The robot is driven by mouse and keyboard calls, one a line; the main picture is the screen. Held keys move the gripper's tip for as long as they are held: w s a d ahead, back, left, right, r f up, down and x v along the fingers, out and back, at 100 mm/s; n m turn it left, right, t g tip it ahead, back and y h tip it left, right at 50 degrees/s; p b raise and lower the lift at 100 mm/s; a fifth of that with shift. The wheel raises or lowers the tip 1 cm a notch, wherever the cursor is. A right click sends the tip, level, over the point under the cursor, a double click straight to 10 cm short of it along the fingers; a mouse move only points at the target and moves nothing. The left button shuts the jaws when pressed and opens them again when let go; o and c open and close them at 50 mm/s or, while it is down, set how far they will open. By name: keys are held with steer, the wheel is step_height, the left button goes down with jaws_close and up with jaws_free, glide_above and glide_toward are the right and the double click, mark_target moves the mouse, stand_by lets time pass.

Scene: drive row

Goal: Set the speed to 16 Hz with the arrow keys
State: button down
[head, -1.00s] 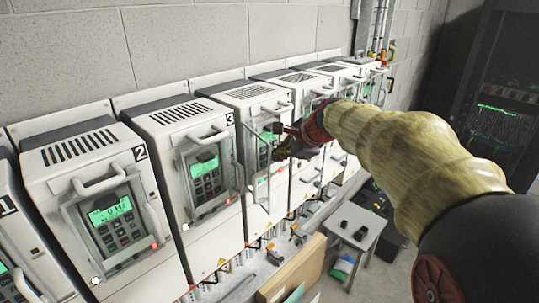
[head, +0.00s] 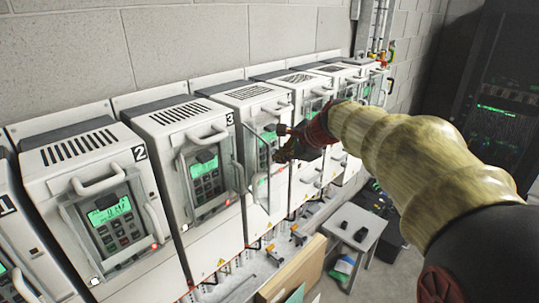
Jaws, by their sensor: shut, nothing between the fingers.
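A row of white drive units stands along the wall, each with a keypad panel and a green display. My gripper (head: 281,142) is shut and empty, in front of the keypad panel (head: 264,152) of the drive (head: 254,100) just right of the one marked 3. The gripper and arm partly cover this panel, so its arrow keys cannot be made out. Its display (head: 265,139) glows green, but the digits are too small to read. A clear cover (head: 252,165) appears to stand swung out at the panel's left. Whether the fingertips touch a key cannot be told.
Drive 2 (head: 85,150) and drive 3 (head: 188,120) stand to the left, with protruding handles. A small grey table (head: 362,225) with dark items and a cardboard box (head: 297,268) are on the floor below. A dark rack (head: 490,110) stands at right.

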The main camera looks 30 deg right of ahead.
steer(key=shift+w+a, duration=0.1)
steer(key=shift+w, duration=0.2)
steer(key=shift+w+a+p, duration=0.1)
steer(key=shift+w+p, duration=0.2)
stand_by(0.6)
steer(key=shift+s, duration=0.15)
stand_by(0.3)
steer(key=shift+s+d+b, duration=0.25)
steer(key=shift+s+b, duration=0.05)
steer(key=shift+s, duration=0.3)
steer(key=shift+w, duration=0.2)
steer(key=shift+w+a, duration=0.15)
steer(key=shift+w, duration=0.1)
steer(key=shift+w+p, duration=0.2)
steer(key=shift+p, duration=0.15)
stand_by(1.2)
steer(key=shift+s, duration=0.7)
